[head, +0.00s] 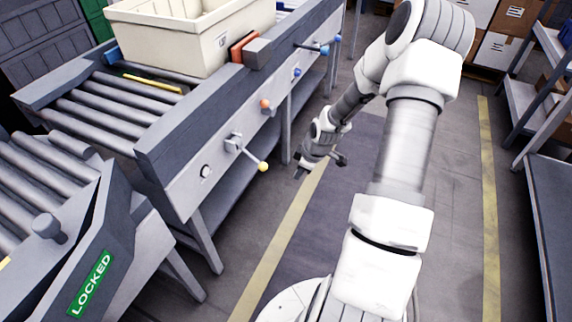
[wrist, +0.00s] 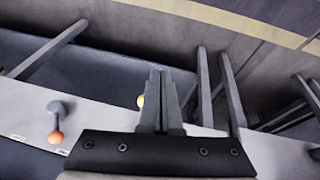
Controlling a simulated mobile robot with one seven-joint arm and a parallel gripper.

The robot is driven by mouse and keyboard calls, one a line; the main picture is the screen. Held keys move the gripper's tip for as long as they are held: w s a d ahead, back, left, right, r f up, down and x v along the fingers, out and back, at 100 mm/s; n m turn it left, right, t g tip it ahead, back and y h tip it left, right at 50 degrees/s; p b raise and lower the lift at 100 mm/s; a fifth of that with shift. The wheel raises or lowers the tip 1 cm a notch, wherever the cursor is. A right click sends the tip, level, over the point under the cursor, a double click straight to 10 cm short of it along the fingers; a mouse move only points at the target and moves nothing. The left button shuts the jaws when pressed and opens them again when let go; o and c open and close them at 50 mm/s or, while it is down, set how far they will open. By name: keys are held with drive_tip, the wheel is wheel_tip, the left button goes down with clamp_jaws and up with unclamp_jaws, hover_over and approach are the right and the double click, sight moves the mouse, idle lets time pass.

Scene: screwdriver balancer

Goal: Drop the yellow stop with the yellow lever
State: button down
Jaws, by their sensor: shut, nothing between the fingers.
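The yellow lever (head: 263,167) is a grey arm with a yellow ball on the side of the roller conveyor, pointing out and down to the right. My gripper (head: 299,174) is to the right of the ball, apart from it in the head view. In the wrist view my gripper (wrist: 160,71) is shut and empty, and the yellow ball (wrist: 140,101) shows just left of the fingers, partly hidden by them. A yellow bar (head: 152,84), which looks like the yellow stop, lies across the conveyor rollers in front of the cream crate.
The cream crate (head: 190,42) stands on the conveyor against a red-orange block (head: 243,46). An orange-ball lever (head: 265,104) and a blue-ended lever (head: 324,50) are farther along the side. A green LOCKED sign (head: 90,284) is at lower left. The aisle floor is clear.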

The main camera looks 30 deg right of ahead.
drive_tip(key=shift+s+d+r, duration=0.1)
drive_tip(key=shift+s+d, duration=0.2)
drive_tip(key=shift+s, duration=0.2)
drive_tip(key=shift+s+d+r, duration=0.1)
drive_tip(key=shift+s+d, duration=0.2)
drive_tip(key=shift+s, duration=0.2)
drive_tip(key=s+a+r+m+h, duration=0.1)
drive_tip(key=s+a+r, duration=0.1)
drive_tip(key=a+r, duration=0.45)
drive_tip(key=s+a+r+m+h, duration=0.1)
drive_tip(key=a+r+m, duration=0.15)
drive_tip(key=r, duration=0.75)
drive_tip(key=s+a+r+m, duration=0.1)
drive_tip(key=s+a+r, duration=0.1)
drive_tip(key=a+r, duration=0.5)
drive_tip(key=s+a+r+m+t, duration=0.2)
drive_tip(key=s+a+r+m, duration=0.15)
drive_tip(key=s+r, duration=0.95)
wheel_tip(320, 180, up, 17)
drive_tip(key=s+p, duration=0.1)
drive_tip(key=p, duration=1.8)
drive_tip(key=shift+s+m+y, duration=0.35)
drive_tip(key=shift+m+y, duration=0.05)
